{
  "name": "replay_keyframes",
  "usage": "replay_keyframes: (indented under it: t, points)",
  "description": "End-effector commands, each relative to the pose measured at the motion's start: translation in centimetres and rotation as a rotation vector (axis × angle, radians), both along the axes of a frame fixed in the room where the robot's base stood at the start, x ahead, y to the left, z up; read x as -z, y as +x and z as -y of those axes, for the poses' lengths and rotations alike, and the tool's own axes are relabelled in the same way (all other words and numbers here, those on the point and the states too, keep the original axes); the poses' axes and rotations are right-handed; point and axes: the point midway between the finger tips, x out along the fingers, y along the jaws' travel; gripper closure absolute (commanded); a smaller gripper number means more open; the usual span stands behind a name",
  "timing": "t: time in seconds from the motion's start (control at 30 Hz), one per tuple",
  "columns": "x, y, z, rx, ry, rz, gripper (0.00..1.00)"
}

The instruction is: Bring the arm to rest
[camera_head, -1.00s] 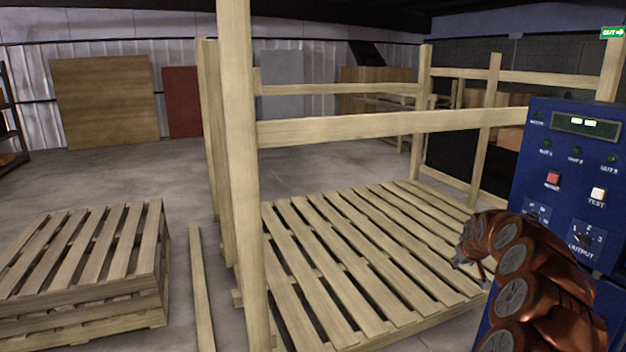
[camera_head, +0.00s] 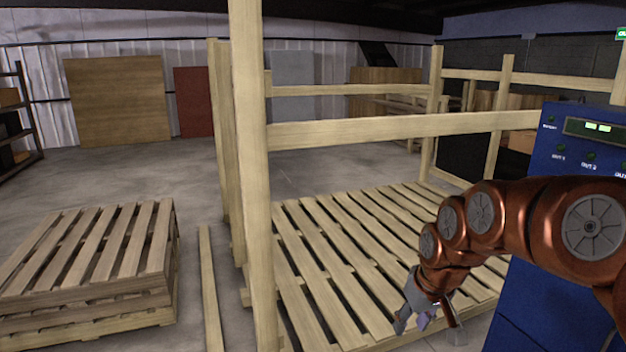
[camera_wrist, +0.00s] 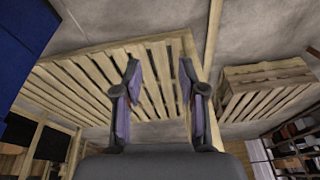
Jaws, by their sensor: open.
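My gripper (camera_head: 428,318) is at the end of my copper-coloured arm, at the lower right of the head view, in front of the slatted pallet floor of the wooden frame. In the wrist view my gripper (camera_wrist: 158,90) shows two dark fingers with purple pads, spread apart with nothing between them. The blue control panel (camera_head: 560,150) stands at the right of the head view, partly hidden behind my arm. It also fills the upper left corner of the wrist view (camera_wrist: 35,40).
A wooden post frame (camera_head: 252,180) surrounds the pallet floor (camera_head: 330,250). A pallet stack (camera_head: 90,255) is at the left; a loose plank (camera_head: 210,290) lies beside the frame. A shelf (camera_head: 15,130) stands at the far left. Concrete floor behind the pallet stack is clear.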

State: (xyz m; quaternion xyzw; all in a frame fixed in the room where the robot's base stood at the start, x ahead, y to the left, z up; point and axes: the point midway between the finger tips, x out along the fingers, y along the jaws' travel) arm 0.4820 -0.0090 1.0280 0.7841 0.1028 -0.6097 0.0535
Motion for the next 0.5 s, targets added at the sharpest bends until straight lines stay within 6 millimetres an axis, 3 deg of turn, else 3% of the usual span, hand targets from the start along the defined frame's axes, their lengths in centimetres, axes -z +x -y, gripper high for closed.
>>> replay_keyframes:
  t: [0.1, 0.5]
  points:
    - [0.0, -5.0, -0.8, 0.007, -0.016, -0.064, 0.59]
    - [1.8, -21.1, -1.2, 0.118, -0.072, -0.285, 0.59]
